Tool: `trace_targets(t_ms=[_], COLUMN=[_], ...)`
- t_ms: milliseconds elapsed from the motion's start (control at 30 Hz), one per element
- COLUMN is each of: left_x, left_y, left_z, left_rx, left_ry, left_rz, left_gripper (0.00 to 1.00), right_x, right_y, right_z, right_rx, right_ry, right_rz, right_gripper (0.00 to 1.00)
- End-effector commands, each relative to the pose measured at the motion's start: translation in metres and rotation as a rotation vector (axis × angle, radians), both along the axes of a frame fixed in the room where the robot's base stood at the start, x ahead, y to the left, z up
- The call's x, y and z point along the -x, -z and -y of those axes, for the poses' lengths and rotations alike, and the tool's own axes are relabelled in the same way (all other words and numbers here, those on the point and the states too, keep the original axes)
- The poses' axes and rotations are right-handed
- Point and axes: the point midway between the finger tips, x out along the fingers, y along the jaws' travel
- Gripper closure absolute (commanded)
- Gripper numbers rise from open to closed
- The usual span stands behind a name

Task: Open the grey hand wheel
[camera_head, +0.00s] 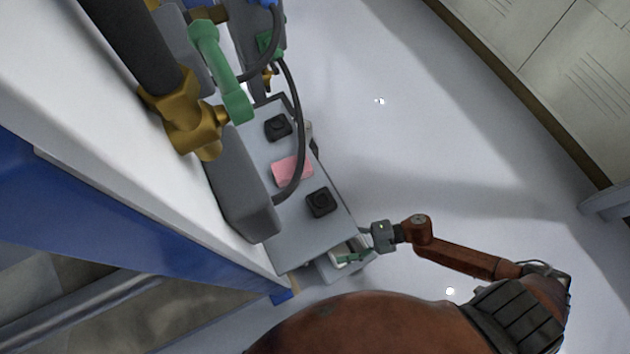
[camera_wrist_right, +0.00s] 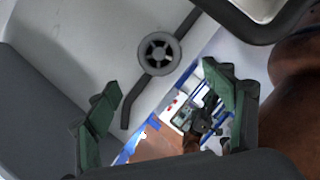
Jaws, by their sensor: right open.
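The grey hand wheel (camera_wrist_right: 159,53) shows in the right wrist view as a small spoked ring with a round hub. It sits on a pale grey surface, with a dark bar running past it on both sides. My right gripper (camera_wrist_right: 161,80) is open, with its two green fingers apart on either side of the wheel in the picture. The fingers look clear of the wheel, but the exact distance is unclear. My left gripper is not in view.
The box top carries black knobs (camera_head: 320,202) and a pink block (camera_head: 292,170). A dark cable (camera_head: 300,140) loops over it. A white and blue frame (camera_head: 120,225) stands on the left. Open floor (camera_head: 440,130) lies to the right, before pale cabinets (camera_head: 560,70).

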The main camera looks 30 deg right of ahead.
Motion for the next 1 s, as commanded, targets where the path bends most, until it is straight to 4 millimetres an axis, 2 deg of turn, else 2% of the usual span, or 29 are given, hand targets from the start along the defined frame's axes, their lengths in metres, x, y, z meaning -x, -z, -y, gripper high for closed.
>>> trace_targets(t_ms=[167, 333, 500, 600, 800, 1000], left_x=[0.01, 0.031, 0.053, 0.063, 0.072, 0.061], left_y=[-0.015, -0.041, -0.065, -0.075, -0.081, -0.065], left_z=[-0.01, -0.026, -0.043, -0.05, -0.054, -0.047], left_rx=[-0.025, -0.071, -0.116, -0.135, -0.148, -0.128], left_ry=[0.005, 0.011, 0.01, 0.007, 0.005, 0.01], left_rz=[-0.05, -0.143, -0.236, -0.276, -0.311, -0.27], left_gripper=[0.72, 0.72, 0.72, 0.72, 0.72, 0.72], right_x=[-0.01, -0.023, -0.038, -0.046, -0.051, -0.048], right_y=[-0.005, -0.007, -0.007, -0.007, -0.004, 0.007], right_z=[-0.019, -0.041, -0.043, -0.039, -0.036, -0.058], right_rx=[-0.058, -0.097, -0.057, -0.026, 0.006, 0.005], right_ry=[-0.038, -0.085, -0.071, -0.044, -0.004, -0.005], right_rz=[-0.184, -0.575, -0.946, -1.099, -1.238, -1.248], right_gripper=[0.25, 0.25, 0.25, 0.25, 0.25, 0.25])
